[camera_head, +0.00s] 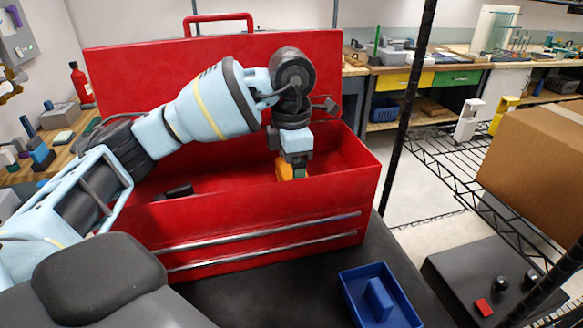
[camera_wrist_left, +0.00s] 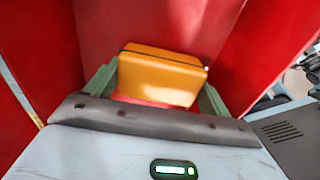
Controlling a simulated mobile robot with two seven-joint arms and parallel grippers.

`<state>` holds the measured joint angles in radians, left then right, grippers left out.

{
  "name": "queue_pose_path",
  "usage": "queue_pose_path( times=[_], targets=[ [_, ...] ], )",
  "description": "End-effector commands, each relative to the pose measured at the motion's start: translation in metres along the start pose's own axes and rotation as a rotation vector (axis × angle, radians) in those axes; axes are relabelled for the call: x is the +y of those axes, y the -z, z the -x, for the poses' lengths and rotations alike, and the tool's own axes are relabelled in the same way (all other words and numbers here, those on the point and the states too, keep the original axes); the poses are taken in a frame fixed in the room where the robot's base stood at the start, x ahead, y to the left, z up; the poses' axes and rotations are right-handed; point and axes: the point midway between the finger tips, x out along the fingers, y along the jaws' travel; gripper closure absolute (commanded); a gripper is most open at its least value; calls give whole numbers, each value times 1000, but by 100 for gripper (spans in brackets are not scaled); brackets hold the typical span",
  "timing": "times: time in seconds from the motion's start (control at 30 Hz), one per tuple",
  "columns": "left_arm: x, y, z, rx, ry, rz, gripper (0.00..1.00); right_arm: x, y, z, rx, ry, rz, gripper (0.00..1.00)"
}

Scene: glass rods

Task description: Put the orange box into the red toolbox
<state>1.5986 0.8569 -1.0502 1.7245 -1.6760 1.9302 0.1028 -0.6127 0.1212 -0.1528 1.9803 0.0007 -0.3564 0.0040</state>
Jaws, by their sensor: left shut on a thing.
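The red toolbox (camera_head: 250,222) stands open on a dark surface, its lid raised at the back. My left arm reaches over it from the left. My left gripper (camera_head: 293,172) points down inside the toolbox opening, towards its right end. It is shut on the orange box (camera_head: 286,171), mostly hidden behind the gripper and the front wall. In the left wrist view, the orange box (camera_wrist_left: 163,75) sits between the two greenish fingers, with red toolbox walls around it. I cannot tell whether the box touches the toolbox floor. My right gripper is not in view.
A blue tray (camera_head: 385,300) with a divider lies to the front right of the toolbox. A small dark object (camera_head: 176,192) shows at the toolbox's left inside. A wire shelf holds a cardboard box (camera_head: 540,150) at right, and a dark upright post (camera_head: 406,115) stands before it.

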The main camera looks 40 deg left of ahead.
Motion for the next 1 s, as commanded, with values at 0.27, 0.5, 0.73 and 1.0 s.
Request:
queue_pose_path(
  times=[0.27, 0.5, 0.73, 1.0],
  targets=[
    [0, 0, -5, 0, 0, 1, 43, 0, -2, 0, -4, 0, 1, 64],
    [0, 0, -9, -1, 0, 1, 43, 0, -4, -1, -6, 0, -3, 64],
    [0, 0, -8, -1, 0, 0, 0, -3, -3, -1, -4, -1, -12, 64],
    [0, 0, -1, -2, -1, 0, 0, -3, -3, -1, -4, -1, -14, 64]
  ],
)
